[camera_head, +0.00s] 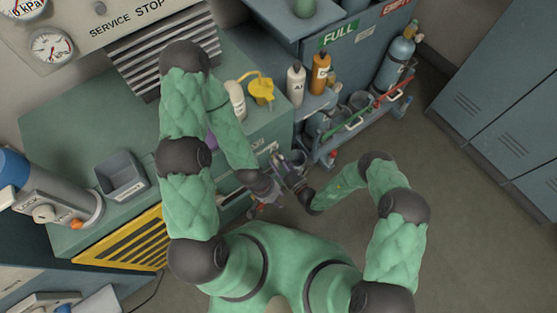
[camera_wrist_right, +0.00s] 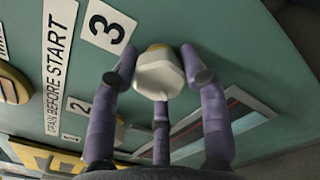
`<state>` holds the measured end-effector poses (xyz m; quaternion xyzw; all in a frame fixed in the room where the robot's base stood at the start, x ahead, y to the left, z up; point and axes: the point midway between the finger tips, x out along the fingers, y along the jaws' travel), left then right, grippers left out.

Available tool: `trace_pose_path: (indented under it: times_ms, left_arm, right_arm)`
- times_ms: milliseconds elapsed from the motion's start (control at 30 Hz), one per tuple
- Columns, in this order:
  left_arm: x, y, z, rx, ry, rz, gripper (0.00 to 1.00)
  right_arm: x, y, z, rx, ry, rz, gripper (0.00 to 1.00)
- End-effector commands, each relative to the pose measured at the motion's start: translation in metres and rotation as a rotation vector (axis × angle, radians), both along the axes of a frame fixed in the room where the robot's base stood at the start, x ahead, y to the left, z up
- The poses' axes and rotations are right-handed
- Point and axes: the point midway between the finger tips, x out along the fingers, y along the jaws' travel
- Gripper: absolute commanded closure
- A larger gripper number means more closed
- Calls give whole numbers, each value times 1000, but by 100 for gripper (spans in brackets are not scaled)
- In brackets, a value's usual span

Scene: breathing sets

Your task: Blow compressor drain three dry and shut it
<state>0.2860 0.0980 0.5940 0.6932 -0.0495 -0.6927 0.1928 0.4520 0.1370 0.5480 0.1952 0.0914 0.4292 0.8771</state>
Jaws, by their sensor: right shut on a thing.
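In the right wrist view, drain three's pale faceted knob (camera_wrist_right: 158,73) has a tan part behind it and sits on the green panel beside the numeral 3 (camera_wrist_right: 107,27). My right gripper (camera_wrist_right: 159,78), with purple fingers, is shut on this knob. In the head view my right gripper (camera_head: 285,168) is at the front side of the green compressor cabinet (camera_head: 75,140). My left gripper (camera_head: 265,197) is just below and left of it, close to the cabinet's front; its fingers are small and overlapped, so its opening cannot be told. The knob is hidden in the head view.
Labels 1 and 2 (camera_wrist_right: 78,107) mark positions lower on the panel. A yellow spouted can (camera_head: 261,88), white bottle (camera_head: 296,84) and orange bottle (camera_head: 320,73) stand behind the grippers. A trolley with a blue cylinder (camera_head: 399,55) stands right. Floor at right is clear.

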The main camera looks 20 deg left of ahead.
Motion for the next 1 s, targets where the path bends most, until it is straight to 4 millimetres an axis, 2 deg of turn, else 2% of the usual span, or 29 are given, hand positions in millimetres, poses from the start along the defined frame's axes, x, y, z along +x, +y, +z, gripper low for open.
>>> trace_pose_path:
  times_ms: [33, 1000]
  left_arm:
    - [0, 0, 1, 0, 0, 0, 60]
    - [0, 0, 10, 0, 0, 0, 60]
  right_arm:
    - [-2, -1, -5, 18, 48, -5, 87]
    - [-9, 3, -3, 584, 781, 3, 90]
